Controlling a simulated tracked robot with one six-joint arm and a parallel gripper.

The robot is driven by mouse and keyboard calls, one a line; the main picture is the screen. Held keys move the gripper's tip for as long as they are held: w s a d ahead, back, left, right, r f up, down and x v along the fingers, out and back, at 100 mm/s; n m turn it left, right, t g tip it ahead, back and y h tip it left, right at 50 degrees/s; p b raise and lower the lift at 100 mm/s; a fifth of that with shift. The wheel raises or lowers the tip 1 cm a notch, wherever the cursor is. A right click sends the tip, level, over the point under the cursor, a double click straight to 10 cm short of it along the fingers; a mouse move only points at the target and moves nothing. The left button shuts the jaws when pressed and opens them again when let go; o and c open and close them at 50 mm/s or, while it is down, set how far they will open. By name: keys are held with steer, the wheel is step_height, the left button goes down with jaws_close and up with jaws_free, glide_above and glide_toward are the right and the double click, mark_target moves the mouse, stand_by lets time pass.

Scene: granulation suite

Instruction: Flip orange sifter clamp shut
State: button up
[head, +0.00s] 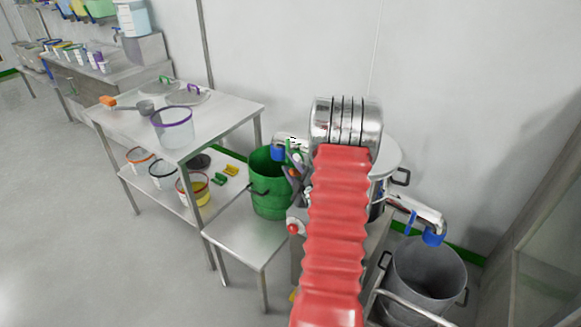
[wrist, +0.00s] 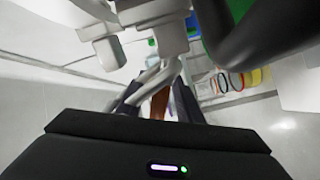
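The orange clamp (wrist: 159,106) shows in the wrist view as a narrow orange-brown strip between the dark fingers of my gripper (wrist: 157,98). A pale metal lever or bar crosses just in front of it. I cannot tell whether the fingers touch the clamp or how far apart they are. In the head view, the sifter (head: 388,158) is a steel machine mostly hidden behind my red-sleeved arm. A small bit of orange shows at its left side beside dark finger-like parts. The clamp's angle is not clear.
A green bucket (head: 269,182) stands left of the sifter, a grey bin (head: 428,275) to its right. Blue-capped spouts (head: 433,236) stick out near both. A steel table (head: 215,110) with a purple-rimmed tub (head: 173,130) is at left. Open floor lies front left.

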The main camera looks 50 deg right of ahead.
steer(key=shift+c, duration=0.6)
jaws_close()
steer(key=shift+f, duration=0.1)
